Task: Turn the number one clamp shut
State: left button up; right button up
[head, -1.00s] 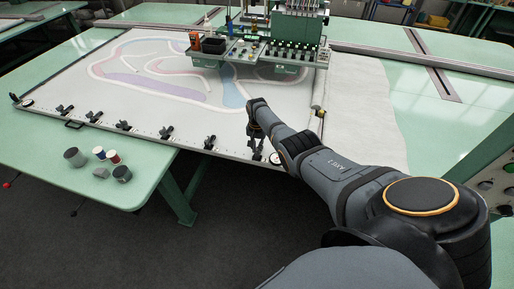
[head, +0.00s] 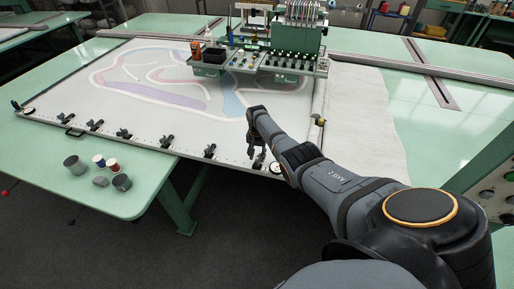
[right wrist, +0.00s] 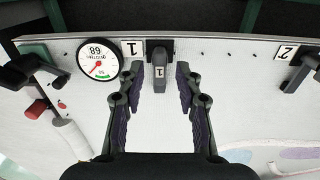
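The number one clamp (right wrist: 159,72) is a grey lever marked 1 on a dark mount at the frame's edge, beside a white label reading 1 (right wrist: 132,49). Its lever points from the edge toward the gripper in the right wrist view. My right gripper (right wrist: 159,92) is open, with one dark finger on each side of the lever and visible gaps between. In the head view my right gripper (head: 257,153) hangs at the near edge of the tufting frame (head: 190,150), mostly hiding this clamp. My left gripper is in neither view.
A round gauge (right wrist: 98,60) sits close beside the clamp. The number two clamp (right wrist: 300,73) is farther along the edge. Several black clamps line the frame. Cups (head: 72,165) and spools (head: 112,164) stand on the green table at left. The tufting head (head: 270,60) is behind.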

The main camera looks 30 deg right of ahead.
aim_at(257, 158)
notch_tip(257, 158, up, 11)
jog(key=shift+r, duration=0.15)
dwell(0.5)
